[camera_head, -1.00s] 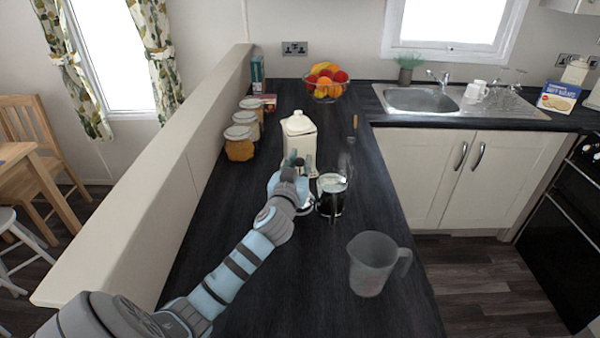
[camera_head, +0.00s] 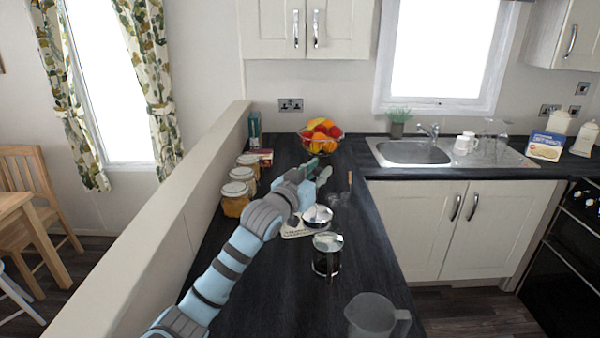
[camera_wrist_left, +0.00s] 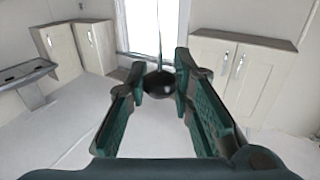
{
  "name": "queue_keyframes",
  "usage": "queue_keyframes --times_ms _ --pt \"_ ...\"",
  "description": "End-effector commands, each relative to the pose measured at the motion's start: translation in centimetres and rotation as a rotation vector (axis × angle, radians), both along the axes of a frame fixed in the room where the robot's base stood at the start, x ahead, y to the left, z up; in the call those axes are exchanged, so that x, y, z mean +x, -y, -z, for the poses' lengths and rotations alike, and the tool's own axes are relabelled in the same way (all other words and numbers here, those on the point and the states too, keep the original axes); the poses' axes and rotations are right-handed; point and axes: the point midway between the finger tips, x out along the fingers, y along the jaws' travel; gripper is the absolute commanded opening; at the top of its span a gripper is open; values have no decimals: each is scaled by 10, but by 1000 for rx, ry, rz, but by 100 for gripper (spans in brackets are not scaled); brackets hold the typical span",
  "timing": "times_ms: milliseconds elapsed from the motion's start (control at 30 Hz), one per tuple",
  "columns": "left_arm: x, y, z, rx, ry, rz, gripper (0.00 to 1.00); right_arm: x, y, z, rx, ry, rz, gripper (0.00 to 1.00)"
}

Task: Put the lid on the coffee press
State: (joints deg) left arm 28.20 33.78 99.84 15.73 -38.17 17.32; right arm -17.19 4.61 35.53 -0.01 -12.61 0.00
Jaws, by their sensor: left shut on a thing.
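The coffee press (camera_head: 327,262) is a glass beaker with dark contents, standing upright on the dark counter, its top uncovered. The silver lid (camera_head: 318,214) shows just behind and slightly left of it in the head view, apart from the press. My left gripper (camera_head: 318,174) is above the lid, shut on its dark knob (camera_wrist_left: 159,85). In the left wrist view the knob sits between the fingertips, with a thin rod running from it. How high the lid hangs is hard to tell. My right gripper is not in view.
A translucent jug (camera_head: 371,316) stands at the near right. Several jars (camera_head: 237,198) line the low wall on the left. A fruit bowl (camera_head: 321,138) is at the back. A white object (camera_head: 294,233), mostly hidden by my arm, is near the lid.

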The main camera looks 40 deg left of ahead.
Motion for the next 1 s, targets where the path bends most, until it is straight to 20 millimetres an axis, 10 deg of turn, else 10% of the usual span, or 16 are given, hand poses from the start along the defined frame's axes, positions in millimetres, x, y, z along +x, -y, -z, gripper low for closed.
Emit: queue_keyframes --times_ms 367,1000 --pt "13 33 -7 0 2 247 0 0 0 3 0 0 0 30" --pt "13 33 43 0 0 246 0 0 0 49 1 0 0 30"
